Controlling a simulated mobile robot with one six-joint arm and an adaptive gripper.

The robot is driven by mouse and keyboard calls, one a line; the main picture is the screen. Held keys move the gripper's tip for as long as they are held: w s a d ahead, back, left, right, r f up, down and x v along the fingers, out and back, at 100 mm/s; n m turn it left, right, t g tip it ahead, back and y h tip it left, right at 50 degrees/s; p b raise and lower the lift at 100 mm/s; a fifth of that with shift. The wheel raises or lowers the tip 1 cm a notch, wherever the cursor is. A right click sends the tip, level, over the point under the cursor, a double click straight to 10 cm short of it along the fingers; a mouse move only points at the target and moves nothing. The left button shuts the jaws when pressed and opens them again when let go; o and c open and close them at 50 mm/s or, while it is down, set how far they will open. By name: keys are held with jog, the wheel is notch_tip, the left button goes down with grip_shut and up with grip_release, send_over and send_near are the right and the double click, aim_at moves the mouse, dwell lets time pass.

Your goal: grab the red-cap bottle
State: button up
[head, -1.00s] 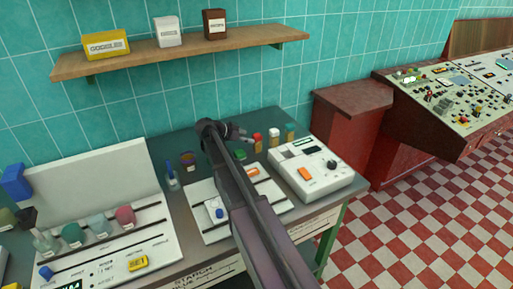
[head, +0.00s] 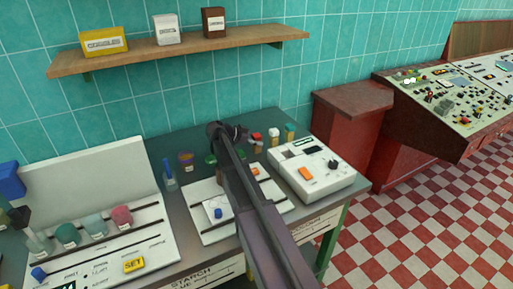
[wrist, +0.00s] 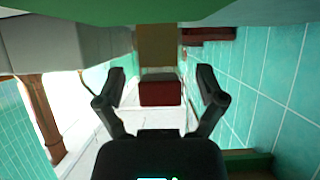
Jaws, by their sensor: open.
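The red-cap bottle (head: 257,138) stands on the bench behind my arm in the head view, with a tan body under its red cap. In the wrist view, which looks upside down, its red cap (wrist: 160,92) and tan body (wrist: 157,45) are centred between my fingers, a little beyond the tips. My gripper (wrist: 160,73) is open and empty, with one finger on each side of the cap in the picture. In the head view my gripper (head: 243,133) is small and partly hidden by my arm, just left of the bottle.
A white-cap bottle (head: 274,135) and a teal-cap bottle (head: 290,133) stand to the right. A green item (head: 211,159) is left of my arm. A white instrument (head: 312,168) sits in front. The tiled wall (wrist: 275,80) runs close along one side.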

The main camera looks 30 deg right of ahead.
jog(key=shift+d+f, duration=0.15)
jog(key=shift+d, duration=0.15)
jog(key=shift+c, duration=0.2)
grip_shut()
